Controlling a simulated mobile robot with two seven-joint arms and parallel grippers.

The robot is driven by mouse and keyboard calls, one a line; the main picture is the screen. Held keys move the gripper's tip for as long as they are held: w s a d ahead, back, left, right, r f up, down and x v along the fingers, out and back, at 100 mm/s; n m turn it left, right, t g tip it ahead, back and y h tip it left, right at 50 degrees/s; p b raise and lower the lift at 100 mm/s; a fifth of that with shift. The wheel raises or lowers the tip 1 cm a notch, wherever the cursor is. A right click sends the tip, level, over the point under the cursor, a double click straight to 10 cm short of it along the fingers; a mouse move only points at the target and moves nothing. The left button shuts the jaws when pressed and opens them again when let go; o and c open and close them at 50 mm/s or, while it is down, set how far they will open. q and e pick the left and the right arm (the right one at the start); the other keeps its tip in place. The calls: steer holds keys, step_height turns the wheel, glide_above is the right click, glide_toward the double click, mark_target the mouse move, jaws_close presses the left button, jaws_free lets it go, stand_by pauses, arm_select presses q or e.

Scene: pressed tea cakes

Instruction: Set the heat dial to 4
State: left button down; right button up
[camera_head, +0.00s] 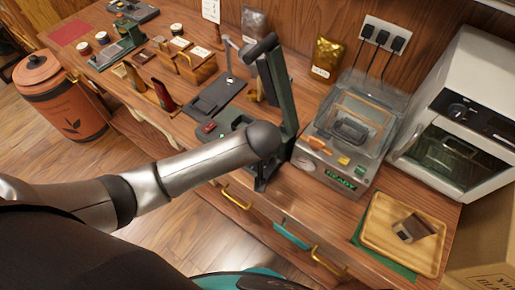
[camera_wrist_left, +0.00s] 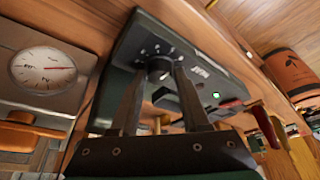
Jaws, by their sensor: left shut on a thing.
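The heat dial (camera_wrist_left: 158,66) is a dark round knob with white marks around it, on the face of a dark green press (camera_wrist_left: 200,62). My left gripper (camera_wrist_left: 160,76) has a finger on each side of the dial and is shut on it. The dial's pointer and setting cannot be read. In the head view the press (camera_head: 284,95) stands on the counter, and my left arm covers its front, hiding the dial and the fingertips. A small green light (camera_wrist_left: 215,95) glows on the press. My right gripper is not in view.
A clear-lidded machine (camera_head: 365,115) with a gauge (camera_wrist_left: 43,71) stands just right of the press. A wooden tray (camera_head: 380,235) and a white oven (camera_head: 465,105) are further right. Wooden boxes (camera_head: 195,68) and an orange bin (camera_head: 60,100) are left.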

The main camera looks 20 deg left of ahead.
arm_select(q)
steer(key=shift+w+d+r+n+y+p, duration=0.1)
steer(key=shift+d+r+n+y+p, duration=0.15)
steer(key=shift+n+p, duration=0.75)
steer(key=shift+n+g+y+p, duration=0.4)
steer(key=shift+n+p, duration=0.25)
steer(key=shift+n, duration=0.25)
steer(key=shift+w+f+n+g+y+p, duration=0.15)
steer(key=shift+n+g+y+p, duration=0.25)
steer(key=shift+n, duration=1.9)
steer(key=shift+a+f+g+y, duration=0.1)
steer(key=shift+g+y, duration=0.15)
steer(key=shift+g, duration=0.05)
steer(key=shift+c, duration=1.9)
jaws_free()
